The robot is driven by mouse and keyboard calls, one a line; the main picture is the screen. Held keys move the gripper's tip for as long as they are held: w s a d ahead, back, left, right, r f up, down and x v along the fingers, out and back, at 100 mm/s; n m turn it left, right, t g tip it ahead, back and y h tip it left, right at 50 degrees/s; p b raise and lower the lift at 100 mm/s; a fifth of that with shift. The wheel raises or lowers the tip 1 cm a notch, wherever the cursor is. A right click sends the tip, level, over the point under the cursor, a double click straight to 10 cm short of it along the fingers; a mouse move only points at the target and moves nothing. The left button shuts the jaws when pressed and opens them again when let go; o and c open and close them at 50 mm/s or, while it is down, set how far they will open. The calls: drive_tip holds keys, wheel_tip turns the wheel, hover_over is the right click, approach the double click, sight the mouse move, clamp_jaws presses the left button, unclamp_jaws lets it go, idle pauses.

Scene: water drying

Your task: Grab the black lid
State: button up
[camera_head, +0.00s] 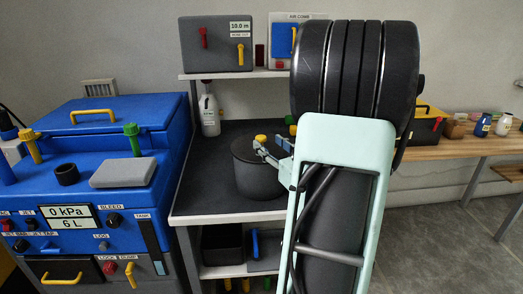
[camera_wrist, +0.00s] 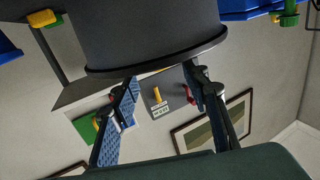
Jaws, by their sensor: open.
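The black lid (camera_head: 246,147) is on top of a dark round pot (camera_head: 258,179) on the black bench. A yellow knob-like piece (camera_head: 261,139) shows at the lid's top. My gripper (camera_head: 265,154) is at the lid's right side, partly in front of it. In the wrist view, which is upside down, a dark cylinder with a protruding rim (camera_wrist: 160,68) fills the top. My gripper (camera_wrist: 162,82) is open there, its blue-padded fingers spread near the rim, with nothing visible between them. I cannot tell whether they touch it. My arm hides the area right of the pot.
A blue machine (camera_head: 145,185) with valves and a display stands at left. A white spray bottle (camera_head: 209,112) stands behind the pot. A shelf above holds a grey box (camera_head: 215,45) with red and yellow handles. A wooden table (camera_head: 470,146) with small jars is at right.

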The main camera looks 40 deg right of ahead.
sight(263, 139)
drive_tip(key=w, duration=0.4)
drive_tip(key=w+d+b, duration=0.1)
drive_tip(key=shift+w, duration=0.4)
clamp_jaws()
